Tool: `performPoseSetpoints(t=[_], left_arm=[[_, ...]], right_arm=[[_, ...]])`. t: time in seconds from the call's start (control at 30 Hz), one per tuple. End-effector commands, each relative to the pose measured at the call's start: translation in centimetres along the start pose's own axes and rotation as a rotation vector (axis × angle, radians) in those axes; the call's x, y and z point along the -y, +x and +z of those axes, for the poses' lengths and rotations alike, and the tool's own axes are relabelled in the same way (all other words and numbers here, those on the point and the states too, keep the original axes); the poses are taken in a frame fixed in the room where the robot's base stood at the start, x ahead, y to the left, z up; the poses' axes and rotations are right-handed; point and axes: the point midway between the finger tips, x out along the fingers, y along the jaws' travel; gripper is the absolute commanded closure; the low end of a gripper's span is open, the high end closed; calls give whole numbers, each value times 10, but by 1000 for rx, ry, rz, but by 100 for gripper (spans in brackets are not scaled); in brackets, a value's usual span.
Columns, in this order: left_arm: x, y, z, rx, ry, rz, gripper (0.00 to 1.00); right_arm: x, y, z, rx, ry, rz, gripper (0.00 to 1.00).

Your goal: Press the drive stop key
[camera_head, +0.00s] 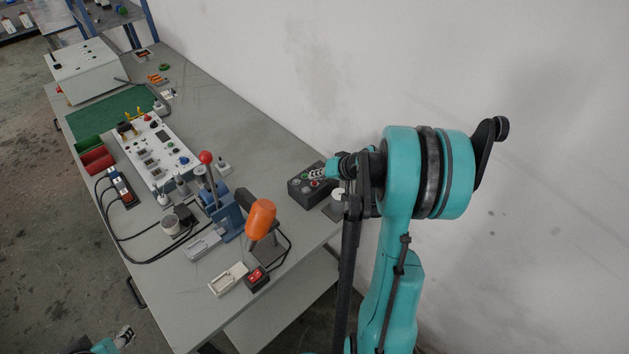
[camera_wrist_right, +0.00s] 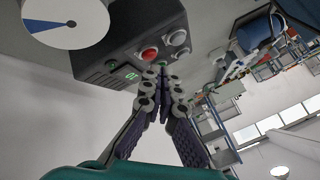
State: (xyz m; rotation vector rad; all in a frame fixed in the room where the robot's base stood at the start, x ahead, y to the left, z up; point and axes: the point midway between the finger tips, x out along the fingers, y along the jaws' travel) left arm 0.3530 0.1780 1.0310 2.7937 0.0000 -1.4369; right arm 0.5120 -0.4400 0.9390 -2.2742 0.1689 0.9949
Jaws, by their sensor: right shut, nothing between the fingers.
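A black key box (camera_head: 300,193) lies near the table's far right edge, beside the wall. In the right wrist view the box (camera_wrist_right: 120,45) carries a red key (camera_wrist_right: 148,54), pale round keys (camera_wrist_right: 178,37) and green-lit marks (camera_wrist_right: 111,65). I cannot read labels, so which one is the drive stop key is not clear. My right gripper (camera_head: 318,174) is shut and empty, its tips over the box. In the wrist view the tips (camera_wrist_right: 160,72) are close to the red key; I cannot tell if they touch. My left gripper (camera_head: 126,337) shows only partly at the bottom left.
A white disc with a blue wedge (camera_wrist_right: 65,22) stands beside the box. On the table (camera_head: 200,275) are a lever press with a red knob (camera_head: 206,157), an orange-headed device (camera_head: 260,218), a red switch (camera_head: 256,275) and a white control panel (camera_head: 150,150). The wall is close behind.

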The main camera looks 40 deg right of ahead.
Motion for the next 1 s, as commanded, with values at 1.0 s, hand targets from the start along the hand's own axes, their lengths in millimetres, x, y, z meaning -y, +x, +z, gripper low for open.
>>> performPoseSetpoints(t=[1.0], left_arm=[[0, -33, -24, 0, 0, 0, 60]], right_arm=[[28, -38, -28, 0, 0, 0, 100]])
